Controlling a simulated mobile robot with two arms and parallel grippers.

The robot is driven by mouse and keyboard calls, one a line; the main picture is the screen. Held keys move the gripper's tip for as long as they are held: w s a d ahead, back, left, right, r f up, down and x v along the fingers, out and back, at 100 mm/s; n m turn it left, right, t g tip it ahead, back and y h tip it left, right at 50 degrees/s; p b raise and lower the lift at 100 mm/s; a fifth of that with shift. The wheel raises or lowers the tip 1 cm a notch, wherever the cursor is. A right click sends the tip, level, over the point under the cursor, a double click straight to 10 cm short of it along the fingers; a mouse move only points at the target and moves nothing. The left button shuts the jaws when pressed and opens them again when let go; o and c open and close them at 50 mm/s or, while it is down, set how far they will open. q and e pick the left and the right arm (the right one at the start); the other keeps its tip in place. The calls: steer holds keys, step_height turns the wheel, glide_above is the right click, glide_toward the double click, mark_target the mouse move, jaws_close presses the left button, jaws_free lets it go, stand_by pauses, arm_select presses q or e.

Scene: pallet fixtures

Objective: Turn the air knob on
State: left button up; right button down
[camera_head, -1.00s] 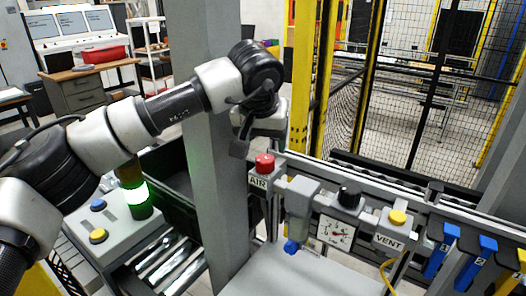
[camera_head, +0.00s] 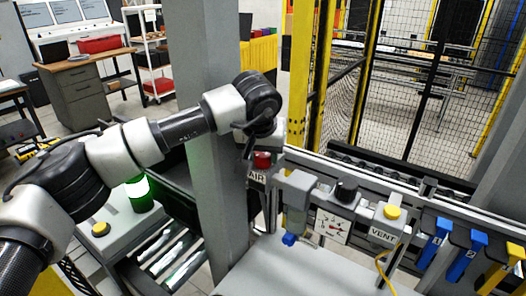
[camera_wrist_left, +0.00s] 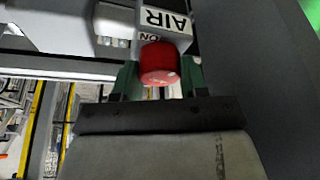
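The red air knob (camera_head: 262,160) sits on a grey block with an "AIR" label, just right of the grey post. In the left wrist view the knob (camera_wrist_left: 159,64) is large and central, with the AIR label (camera_wrist_left: 166,20) behind it. My left gripper (camera_wrist_left: 160,82) is open, with one finger on each side of the knob. The fingers look very close to its sides; I cannot tell if they touch. In the head view the left gripper (camera_head: 254,150) is at the knob and partly hides it. My right gripper is not in view.
The grey post (camera_head: 213,200) stands close to my left arm. Right of the knob are a black regulator knob (camera_head: 346,190), a gauge (camera_head: 332,228) and a yellow VENT button (camera_head: 392,211). Blue-handled clamps (camera_head: 432,240) are further right. A green-lit lamp (camera_head: 139,192) stands at left.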

arm_select(q)
steer(key=shift+c, duration=0.5)
steer(key=n+y+b, duration=0.1)
steer(key=n+b, duration=0.1)
steer(key=shift+n, duration=0.4)
steer(key=shift+d+n+y+b, duration=0.1)
steer(key=shift+n+y+b, duration=0.3)
steer(key=shift+n, duration=0.5)
steer(key=shift+r+n+y, duration=0.1)
steer(key=shift+n+y, duration=0.2)
steer(key=shift+n, duration=0.6)
steer(key=n+y, duration=0.1)
steer(key=n, duration=0.2)
steer(key=shift+w+n+g, duration=0.1)
steer(key=shift+n+g, duration=0.2)
steer(key=shift+g, duration=0.1)
steer(key=shift+n+g+y+p, duration=0.5)
steer(key=shift+n+y+p, duration=0.1)
steer(key=shift+n, duration=1.1)
steer(key=o, duration=0.9)
steer(key=shift+d, duration=0.1)
